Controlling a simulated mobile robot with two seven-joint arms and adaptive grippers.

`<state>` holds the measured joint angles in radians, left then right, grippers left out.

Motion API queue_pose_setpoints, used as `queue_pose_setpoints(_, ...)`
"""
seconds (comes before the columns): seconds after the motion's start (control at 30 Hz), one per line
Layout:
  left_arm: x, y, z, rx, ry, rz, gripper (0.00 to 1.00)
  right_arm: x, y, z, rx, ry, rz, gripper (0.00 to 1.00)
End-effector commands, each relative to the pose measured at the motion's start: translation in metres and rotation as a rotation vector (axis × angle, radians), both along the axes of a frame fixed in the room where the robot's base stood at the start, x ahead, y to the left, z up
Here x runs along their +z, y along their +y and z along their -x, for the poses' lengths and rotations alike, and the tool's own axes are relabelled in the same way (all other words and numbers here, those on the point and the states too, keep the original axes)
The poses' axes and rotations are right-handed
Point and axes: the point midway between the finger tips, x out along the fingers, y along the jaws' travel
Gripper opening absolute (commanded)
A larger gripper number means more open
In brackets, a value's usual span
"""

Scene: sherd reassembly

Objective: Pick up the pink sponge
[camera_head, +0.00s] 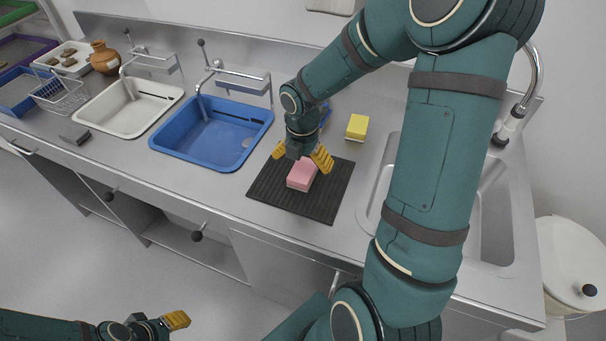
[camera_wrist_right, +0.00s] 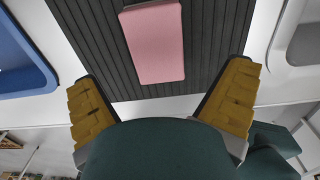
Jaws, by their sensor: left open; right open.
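The pink sponge (camera_head: 302,174) lies on the black ribbed mat (camera_head: 335,190) on the steel counter. It also shows in the right wrist view (camera_wrist_right: 154,42), lying flat at the top middle. My right gripper (camera_head: 302,158) is above the mat, over the far part of the sponge, with yellow fingers spread wide. In the right wrist view its two fingers (camera_wrist_right: 164,108) stand apart with nothing between them, and the sponge lies ahead of them. My left gripper (camera_head: 180,320) is low at the bottom left, away from the counter, and empty.
A yellow sponge (camera_head: 357,127) stands right of my right gripper. A blue sink (camera_head: 212,140) lies left of the mat, a white sink (camera_head: 128,108) further left. A steel sink (camera_head: 490,225) is partly hidden behind my right arm. A dark block (camera_head: 75,136) lies near the counter's front edge.

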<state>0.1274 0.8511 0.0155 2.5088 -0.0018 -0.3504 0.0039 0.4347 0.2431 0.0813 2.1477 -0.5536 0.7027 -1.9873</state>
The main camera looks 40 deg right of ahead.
Motion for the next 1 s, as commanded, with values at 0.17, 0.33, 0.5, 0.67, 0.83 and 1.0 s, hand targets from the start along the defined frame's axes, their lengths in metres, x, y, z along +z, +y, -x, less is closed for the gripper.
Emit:
queue_pose_setpoints(0.17, -0.012, 0.0, -0.002, 0.001, -0.005, -0.001, 0.47, -0.026, -0.004, -0.003, -0.001, 0.003, -0.001, 0.99)
queue_pose_setpoints(0.33, -0.019, 0.0, -0.004, 0.002, -0.009, -0.001, 0.47, -0.047, -0.004, -0.004, 0.0, 0.001, 0.0, 0.99)
queue_pose_setpoints(0.5, -0.019, 0.001, -0.004, 0.003, -0.01, -0.001, 0.47, -0.047, -0.004, -0.004, 0.0, 0.0, 0.0, 0.99)
queue_pose_setpoints(0.67, -0.018, 0.001, -0.004, 0.003, -0.01, -0.001, 0.47, -0.047, -0.004, -0.004, 0.0, 0.0, 0.0, 0.67)
queue_pose_setpoints(0.83, -0.018, 0.0, -0.004, 0.003, -0.01, -0.001, 0.47, -0.047, -0.004, -0.004, 0.0, 0.0, 0.0, 0.34)
queue_pose_setpoints(1.0, -0.018, 0.0, -0.004, 0.002, -0.009, -0.001, 0.47, -0.047, -0.004, -0.004, 0.0, 0.0, 0.0, 0.29)
